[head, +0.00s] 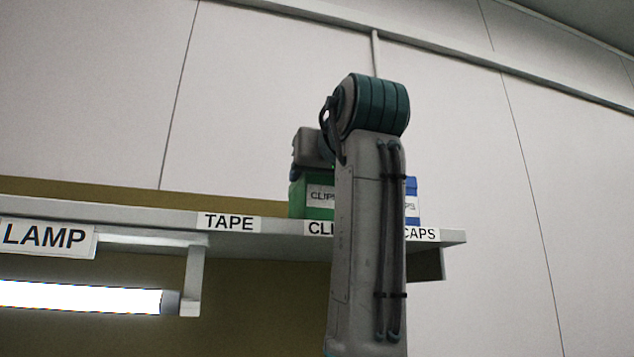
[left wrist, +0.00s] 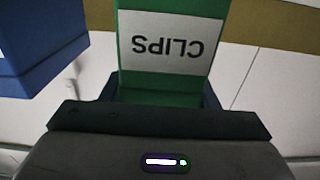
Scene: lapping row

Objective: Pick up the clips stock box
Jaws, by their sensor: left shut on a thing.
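The clips stock box (head: 311,196) is green with a white label. It stands at the shelf's front edge above the CLIPS tag, its right part hidden behind my left arm. In the left wrist view the box (left wrist: 167,80) sits between the two dark fingers, its label upside down. My left gripper (head: 312,166) is shut on the box from above. I cannot tell whether the box is clear of the shelf. My right gripper is in neither view.
A blue box (head: 412,203) stands just right of the green one, above the CAPS tag, partly hidden by my arm. The shelf (head: 150,217) is bare above the TAPE tag (head: 229,222). A lit lamp tube (head: 80,297) hangs below at the left.

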